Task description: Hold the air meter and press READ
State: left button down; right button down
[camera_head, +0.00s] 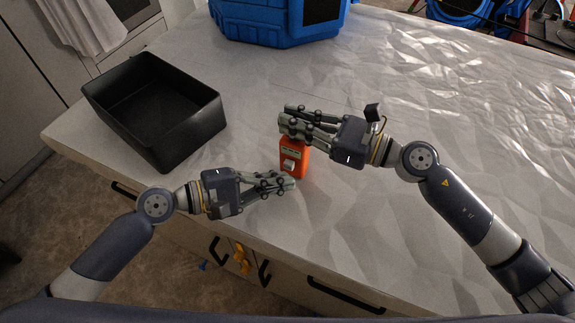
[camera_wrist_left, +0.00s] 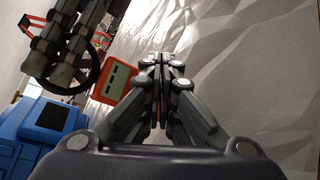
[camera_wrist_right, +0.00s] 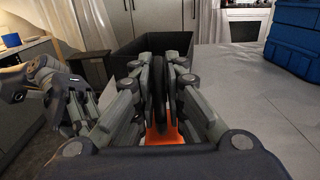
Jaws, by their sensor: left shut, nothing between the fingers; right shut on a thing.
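The air meter (camera_head: 294,158) is a small orange box with a pale display and a light button on its face. It stands near the front edge of the table. My right gripper (camera_head: 284,122) is shut on its upper part; in the right wrist view a bit of its orange body (camera_wrist_right: 163,136) shows below the fingers. My left gripper (camera_head: 289,182) is shut and empty, its fingertips close to the meter's lower front. The left wrist view shows the meter (camera_wrist_left: 115,81) beside the left fingertips; whether they touch it I cannot tell.
An open black bin (camera_head: 163,140) stands at the left of the white, wrinkled tabletop (camera_head: 370,245). A blue case (camera_head: 262,38) sits at the back edge. Red and blue gear (camera_head: 459,12) lies at the back right. The right side of the table is clear.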

pick_arm(q)
jog(key=shift+w, duration=0.1)
dwell(0.5)
jog(key=shift+w+d, duration=0.15)
jog(key=shift+w, duration=0.15)
jog(key=shift+w+d, duration=0.2)
jog(key=shift+w, duration=0.3)
dwell(0.6)
jog(key=shift+s+a, duration=0.1)
jog(key=shift+s, duration=0.05)
jog(key=shift+s+a, duration=0.3)
jog(key=shift+s, duration=0.45)
jog(key=shift+s, duration=0.1)
jog(key=shift+s+a, duration=0.3)
jog(key=shift+s, duration=0.45)
jog(key=shift+s+a, duration=0.35)
jog(key=shift+s, duration=0.4)
jog(key=shift+s+a, duration=0.3)
jog(key=shift+s, duration=0.45)
